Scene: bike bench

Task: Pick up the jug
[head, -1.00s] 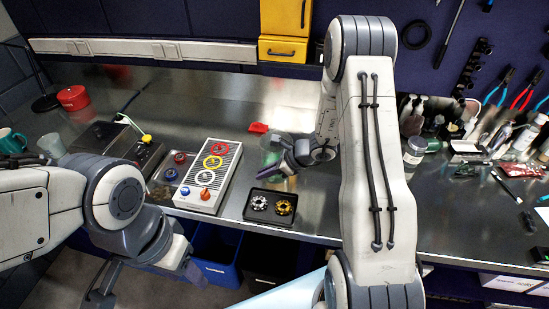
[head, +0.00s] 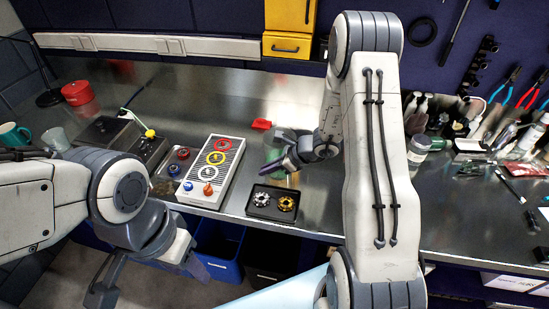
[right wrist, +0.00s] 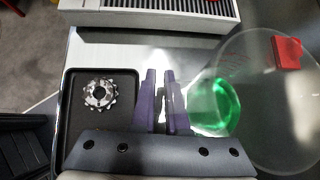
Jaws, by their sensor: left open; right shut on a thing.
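The jug (head: 285,143) is clear, with green liquid low in it, on the steel bench behind the black tray. In the right wrist view, the green liquid (right wrist: 217,108) shows right of the fingers, inside a large clear round outline. My right gripper (head: 276,164) is at the jug's near side, its purple fingers (right wrist: 163,76) close together and shut on the jug; the clear part between them is hard to make out. I cannot tell whether the jug touches the bench. My left gripper (head: 190,265) is low at the left, open, in front of the bench edge and away from the jug.
A black tray (head: 253,213) with a silver and a gold sprocket lies in front of the jug. A grey panel (head: 222,178) with coloured rings stands left, and a small red object (head: 261,124) lies behind. Bottles and tools crowd the right side.

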